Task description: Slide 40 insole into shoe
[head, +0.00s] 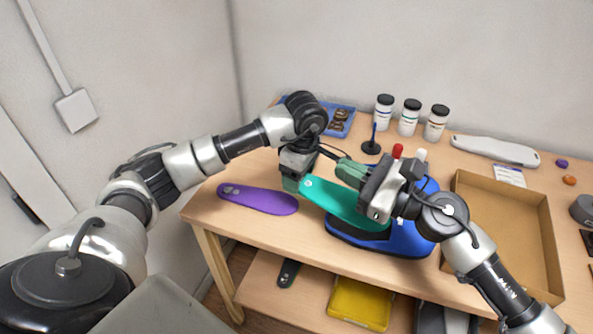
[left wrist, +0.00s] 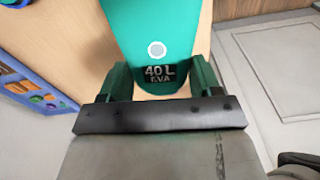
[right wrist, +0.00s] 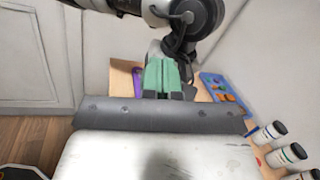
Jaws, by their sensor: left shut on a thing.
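The teal insole (head: 345,205), marked "40 L EVA", is held by my left gripper (head: 292,184) at its labelled end. The left wrist view shows the label end of the insole (left wrist: 152,40) between the green fingers. Its other end lies over the blue shoe (head: 405,242); I cannot tell whether it is inside or only above it. My right gripper (head: 350,172) is above the shoe and behind the insole, its fingers pointing left. In the right wrist view its fingers (right wrist: 161,74) are together with nothing visible between them. The right hand hides part of the shoe.
A purple insole (head: 258,199) lies at the table's left front. An open cardboard box (head: 455,262) stands right of the shoe. Several bottles (head: 409,118), a blue tray (head: 347,108) and a white tool-like object (head: 495,150) are along the back. A yellow bin (head: 358,304) sits below.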

